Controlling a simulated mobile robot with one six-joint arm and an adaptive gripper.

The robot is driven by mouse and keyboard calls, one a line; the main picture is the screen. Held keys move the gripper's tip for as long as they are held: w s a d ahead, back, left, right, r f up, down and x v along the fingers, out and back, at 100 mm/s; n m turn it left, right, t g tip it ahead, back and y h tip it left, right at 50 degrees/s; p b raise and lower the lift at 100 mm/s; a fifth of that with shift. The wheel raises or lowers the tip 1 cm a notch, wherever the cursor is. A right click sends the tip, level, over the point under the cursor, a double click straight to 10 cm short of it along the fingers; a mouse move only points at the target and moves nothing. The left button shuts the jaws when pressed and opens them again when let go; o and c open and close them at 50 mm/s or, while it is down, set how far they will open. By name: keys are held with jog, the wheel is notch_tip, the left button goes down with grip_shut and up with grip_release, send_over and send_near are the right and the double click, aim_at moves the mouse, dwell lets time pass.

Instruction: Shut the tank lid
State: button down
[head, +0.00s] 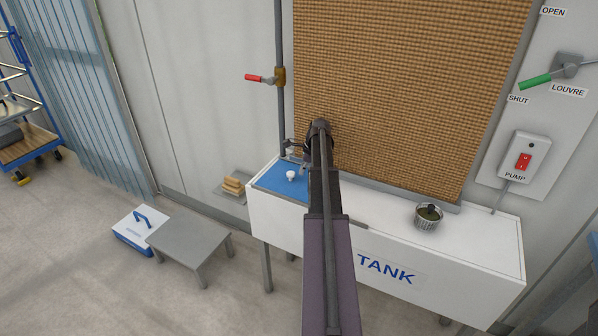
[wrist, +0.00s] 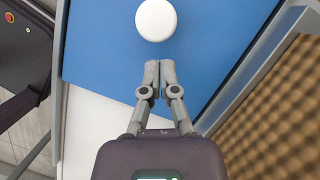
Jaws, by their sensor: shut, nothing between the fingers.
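The white tank (head: 485,252) stands along the wall, with a TANK label on its front. A flat blue panel, which looks like the lid (head: 272,183), lies at the left end of its top. A round white knob (head: 291,175) stands on it. In the wrist view the blue lid (wrist: 105,45) fills the middle and the white knob (wrist: 156,20) is just beyond my fingertips. My gripper (wrist: 160,66) is shut and empty, over the blue surface, apart from the knob in the picture.
A brown mesh pad (head: 400,90) rises behind the tank. A pot (head: 429,216) stands on the tank's right part. A vertical pipe with a red-handled valve (head: 254,78) is behind the lid. A grey low table (head: 190,240) and a white-and-blue box (head: 138,228) stand at left.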

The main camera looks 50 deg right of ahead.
jog(key=shift+s+d+r+p, duration=0.4)
jog(key=shift+s+d+r, duration=0.1)
jog(key=shift+s, duration=0.1)
jog(key=shift+s+d+r+p, duration=0.35)
jog(key=shift+s+d, duration=0.1)
jog(key=shift+s, duration=0.15)
jog(key=shift+d+r+p, duration=0.15)
jog(key=shift+r+p, duration=0.45)
jog(key=shift+p, duration=0.05)
jog(key=p+v, duration=0.7)
jog(key=shift+s+r, duration=0.1)
jog(key=shift+r, duration=0.05)
